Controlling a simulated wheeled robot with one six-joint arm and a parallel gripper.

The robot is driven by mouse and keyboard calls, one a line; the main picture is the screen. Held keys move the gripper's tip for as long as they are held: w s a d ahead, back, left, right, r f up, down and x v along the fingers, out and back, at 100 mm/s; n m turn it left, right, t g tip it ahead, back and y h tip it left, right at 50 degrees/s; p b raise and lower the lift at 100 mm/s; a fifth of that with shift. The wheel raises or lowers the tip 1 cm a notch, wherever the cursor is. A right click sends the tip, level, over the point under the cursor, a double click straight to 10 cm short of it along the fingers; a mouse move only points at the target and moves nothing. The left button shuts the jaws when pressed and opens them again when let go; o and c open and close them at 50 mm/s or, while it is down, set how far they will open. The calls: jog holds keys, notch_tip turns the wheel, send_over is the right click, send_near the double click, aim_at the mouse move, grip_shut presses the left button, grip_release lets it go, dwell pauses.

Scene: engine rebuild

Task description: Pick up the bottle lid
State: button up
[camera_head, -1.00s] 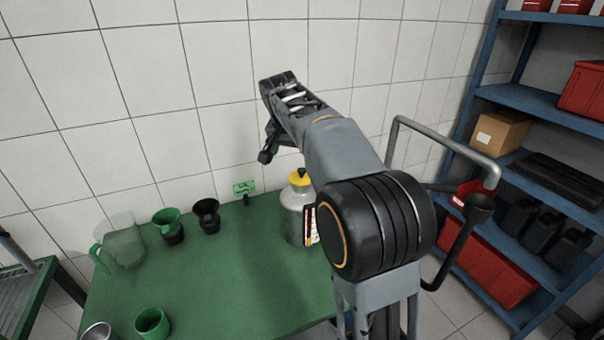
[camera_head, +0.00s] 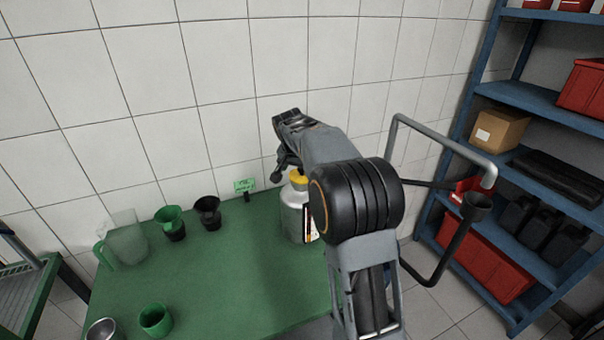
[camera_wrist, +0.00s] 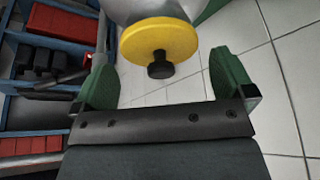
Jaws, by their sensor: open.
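The bottle lid (camera_head: 299,179) is yellow and sits on top of a grey bottle (camera_head: 294,220) near the back right of the green table. In the wrist view the yellow lid (camera_wrist: 160,40) shows as a disc with a black knob (camera_wrist: 160,68) at its centre, on the pale bottle at the top of the picture. My gripper (camera_wrist: 165,85) is open, with its green fingers apart. The lid lies ahead of and between them, and nothing is held. In the head view my gripper (camera_head: 281,168) is beside the lid, partly hidden by the arm.
On the green table (camera_head: 210,280) stand a clear jug (camera_head: 124,240), a green funnel (camera_head: 170,222), a black funnel (camera_head: 208,213), a green cup (camera_head: 156,320) and a metal cup (camera_head: 103,330). A small green sign (camera_head: 245,185) stands behind. Blue shelves (camera_head: 540,100) are at the right.

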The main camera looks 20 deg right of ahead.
jog(key=shift+x, duration=1.35)
jog(key=c, duration=0.8)
